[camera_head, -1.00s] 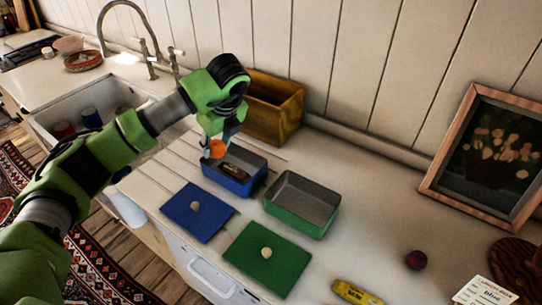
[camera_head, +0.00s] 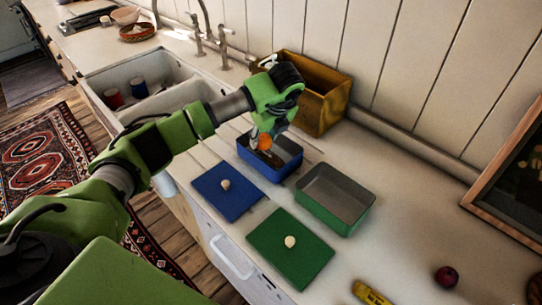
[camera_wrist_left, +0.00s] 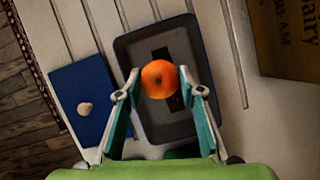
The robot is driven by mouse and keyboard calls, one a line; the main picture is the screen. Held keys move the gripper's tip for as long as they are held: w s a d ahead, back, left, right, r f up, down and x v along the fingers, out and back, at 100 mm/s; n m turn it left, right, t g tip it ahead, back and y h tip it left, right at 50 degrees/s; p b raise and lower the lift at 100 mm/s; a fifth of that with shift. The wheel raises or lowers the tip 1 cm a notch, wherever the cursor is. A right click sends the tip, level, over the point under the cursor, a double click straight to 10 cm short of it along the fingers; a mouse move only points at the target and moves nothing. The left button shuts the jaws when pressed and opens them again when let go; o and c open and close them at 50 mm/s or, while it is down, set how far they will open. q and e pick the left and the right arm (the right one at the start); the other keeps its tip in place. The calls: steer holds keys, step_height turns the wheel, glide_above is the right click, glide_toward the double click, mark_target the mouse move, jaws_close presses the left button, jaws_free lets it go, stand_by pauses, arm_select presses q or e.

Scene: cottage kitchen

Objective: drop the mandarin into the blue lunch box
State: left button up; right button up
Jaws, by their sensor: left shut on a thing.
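My left gripper (camera_head: 260,138) is shut on the mandarin (camera_wrist_left: 160,79), an orange round fruit between its two fingertips. In the head view the mandarin (camera_head: 264,142) is over the blue lunch box (camera_head: 262,173). In the left wrist view the fruit is above the box's grey inside (camera_wrist_left: 182,128). A dark flat thing lies in the box, partly hidden behind the mandarin. The box is open; a blue lid (camera_head: 228,192) with a pale knob lies in front of it. My right gripper is not in view.
An open green lunch box (camera_head: 334,198) stands to the right of the blue one, with a green lid (camera_head: 291,249) before it. A wooden crate (camera_head: 318,103) is behind. A plum-like fruit (camera_head: 446,277) and a yellow packet (camera_head: 371,292) lie at right.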

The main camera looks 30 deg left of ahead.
arm_select(q)
steer(key=o, duration=1.2)
steer(key=v, duration=1.2)
steer(key=shift+d, duration=0.1)
steer(key=shift+f, duration=0.1)
